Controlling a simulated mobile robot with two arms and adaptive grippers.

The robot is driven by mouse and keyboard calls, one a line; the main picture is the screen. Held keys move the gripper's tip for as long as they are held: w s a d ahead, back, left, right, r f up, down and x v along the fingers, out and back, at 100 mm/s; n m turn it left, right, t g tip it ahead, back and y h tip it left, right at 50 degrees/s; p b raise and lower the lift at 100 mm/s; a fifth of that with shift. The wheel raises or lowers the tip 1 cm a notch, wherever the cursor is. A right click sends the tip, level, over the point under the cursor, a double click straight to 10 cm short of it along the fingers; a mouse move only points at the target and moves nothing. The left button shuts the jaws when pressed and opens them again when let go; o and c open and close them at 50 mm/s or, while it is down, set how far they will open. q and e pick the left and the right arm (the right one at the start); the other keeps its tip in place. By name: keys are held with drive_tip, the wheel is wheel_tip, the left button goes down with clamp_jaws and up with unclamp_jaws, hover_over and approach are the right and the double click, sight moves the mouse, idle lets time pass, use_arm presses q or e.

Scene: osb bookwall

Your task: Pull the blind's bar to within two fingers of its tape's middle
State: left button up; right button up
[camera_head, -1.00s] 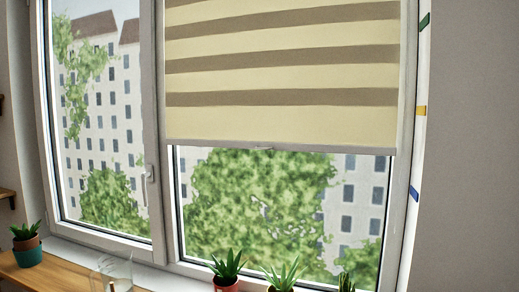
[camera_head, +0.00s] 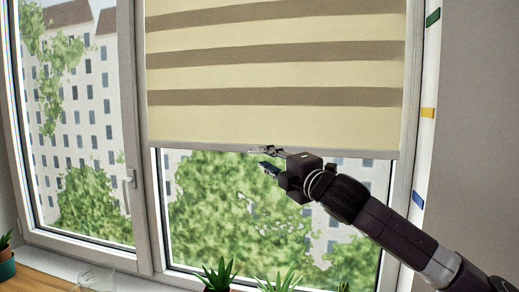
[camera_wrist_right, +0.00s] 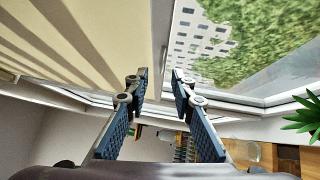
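The blind (camera_head: 275,118), cream with brown stripes, hangs over the right window pane. Its thin grey bar (camera_head: 350,153) runs along the bottom edge. The tape (camera_head: 424,160) is a white strip on the wall right of the window, with a green mark, a yellow mark (camera_head: 428,113) and a blue mark (camera_head: 419,199). In the picture, the bar's right end is level between yellow and blue. My right gripper (camera_head: 267,159) is open at the bar's middle, one finger at bar height, one below. In the right wrist view, the bar (camera_wrist_right: 163,35) lines up with the finger gap (camera_wrist_right: 160,82); contact cannot be told. My left gripper is not in view.
Potted plants (camera_head: 218,275) stand on the wooden sill below the window. Another plant pot (camera_head: 6,265) stands at the far left, and a clear glass vessel (camera_head: 95,280) stands between them. A window handle (camera_head: 130,179) is on the frame left of the blind.

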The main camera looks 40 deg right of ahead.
sight(256, 152)
drive_tip(key=w, duration=0.1)
drive_tip(key=w+p, duration=0.1)
drive_tip(key=w, duration=0.1)
drive_tip(key=shift+w+r, duration=0.15)
drive_tip(key=shift+r, duration=0.1)
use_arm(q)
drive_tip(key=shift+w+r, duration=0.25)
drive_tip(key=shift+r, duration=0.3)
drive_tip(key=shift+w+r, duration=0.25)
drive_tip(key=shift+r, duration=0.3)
use_arm(e)
drive_tip(key=shift+w+d+f, duration=0.1)
drive_tip(key=shift+w, duration=0.25)
clamp_jaws()
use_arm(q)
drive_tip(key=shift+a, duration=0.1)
